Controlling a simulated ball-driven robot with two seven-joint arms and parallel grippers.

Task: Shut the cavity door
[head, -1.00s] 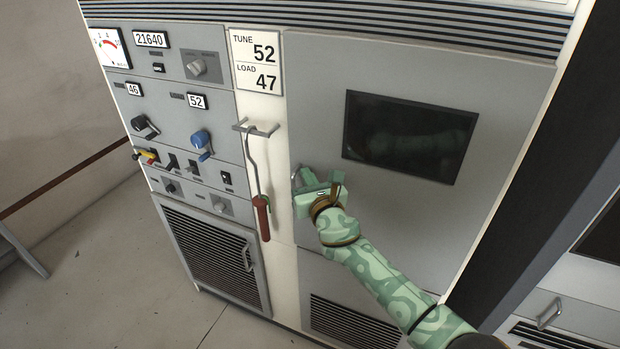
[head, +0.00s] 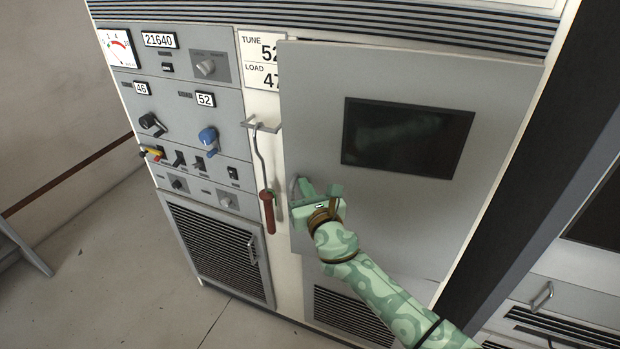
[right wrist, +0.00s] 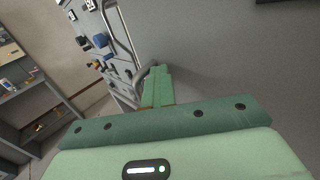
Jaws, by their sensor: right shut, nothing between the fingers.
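The cavity door (head: 310,110) is the large grey panel with a dark window (head: 407,137). It stands slightly ajar, its left edge out over the tune and load label and a dark gap along its top. Its handle (head: 294,186) is at the left edge, partly hidden by my right gripper (head: 304,189). The right gripper is shut with nothing between its fingers, close against the handle; I cannot tell if they touch. In the right wrist view the closed fingers (right wrist: 158,86) lie by a curved grey bar, near the door face. My left gripper is not in view.
A hook rod with a red grip (head: 267,205) hangs from a bracket just left of the door. The control panel (head: 190,110) with knobs and dials is further left. A louvred lower panel (head: 217,250) is below it. Open floor lies at the lower left.

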